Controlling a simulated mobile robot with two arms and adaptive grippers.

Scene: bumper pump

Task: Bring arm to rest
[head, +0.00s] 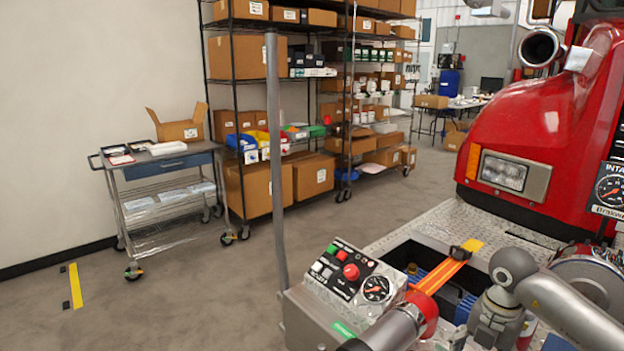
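A grey robot arm of mine (565,305) comes in from the right and bends at a round joint (512,268). Below the joint it drops toward the open compartment in the bumper, beside the orange strap. Its gripper fingers cannot be made out, so I cannot tell whether they are open or shut, or whether they hold anything. My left gripper is not in view.
A control panel (345,275) with buttons and a gauge (376,288) sits on the bumper. An orange strap (441,275) crosses the compartment. A red truck (545,120) stands at right. A grey pole (276,150) rises beside the panel.

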